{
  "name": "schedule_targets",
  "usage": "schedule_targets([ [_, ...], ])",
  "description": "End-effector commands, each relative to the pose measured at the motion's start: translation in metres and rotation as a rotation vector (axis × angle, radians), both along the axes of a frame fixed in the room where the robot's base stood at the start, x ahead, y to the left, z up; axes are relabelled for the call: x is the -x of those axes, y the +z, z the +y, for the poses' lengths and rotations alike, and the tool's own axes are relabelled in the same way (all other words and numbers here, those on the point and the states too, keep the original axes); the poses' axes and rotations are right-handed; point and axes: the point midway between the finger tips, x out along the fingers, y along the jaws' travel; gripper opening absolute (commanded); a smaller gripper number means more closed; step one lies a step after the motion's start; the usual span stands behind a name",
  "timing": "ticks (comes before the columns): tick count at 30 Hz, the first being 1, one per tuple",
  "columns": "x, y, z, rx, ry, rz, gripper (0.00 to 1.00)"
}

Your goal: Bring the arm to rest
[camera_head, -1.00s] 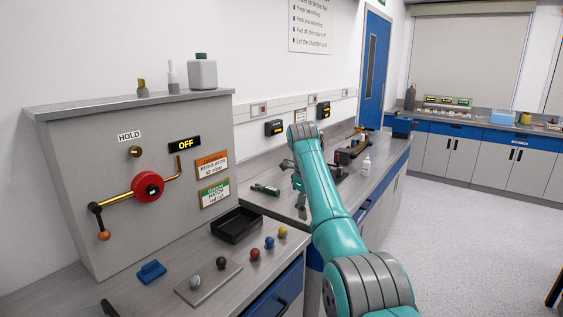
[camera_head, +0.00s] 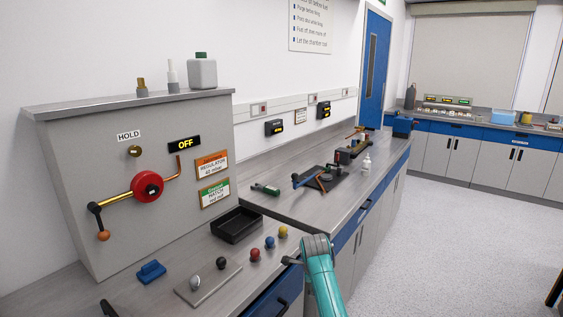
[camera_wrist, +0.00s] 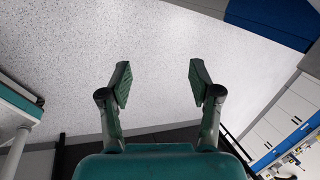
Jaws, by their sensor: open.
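My gripper (camera_wrist: 158,84) shows in the wrist view with its two dark green fingers spread apart. Nothing is between them, and speckled pale floor lies beyond. In the head view my teal arm (camera_head: 322,281) is low at the bottom middle, in front of the near bench's drawers. My gripper's fingers are not clearly visible in that view.
The near bench holds a black tray (camera_head: 236,225), a blue block (camera_head: 151,271) and several coloured knobs. A grey panel (camera_head: 150,170) with a red wheel (camera_head: 147,186) stands at left. The farther bench holds a dark mat (camera_head: 322,180) with tools. Open floor (camera_head: 460,240) lies right.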

Motion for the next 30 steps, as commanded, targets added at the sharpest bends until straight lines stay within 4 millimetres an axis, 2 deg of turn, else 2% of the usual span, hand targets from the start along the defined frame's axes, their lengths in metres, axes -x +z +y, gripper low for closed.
schedule_targets([
  [1, 0.011, -0.024, -0.003, 0.010, 0.035, -0.008, 0.63],
  [6, 0.043, -0.084, -0.012, 0.050, 0.165, -0.061, 0.63],
  [11, 0.081, -0.133, -0.019, 0.095, 0.285, -0.111, 0.63],
  [15, 0.119, -0.169, -0.026, 0.141, 0.386, -0.157, 0.63],
  [22, 0.190, -0.214, -0.037, 0.228, 0.544, -0.230, 0.63],
  [30, 0.281, -0.240, -0.048, 0.348, 0.715, -0.315, 0.63],
])
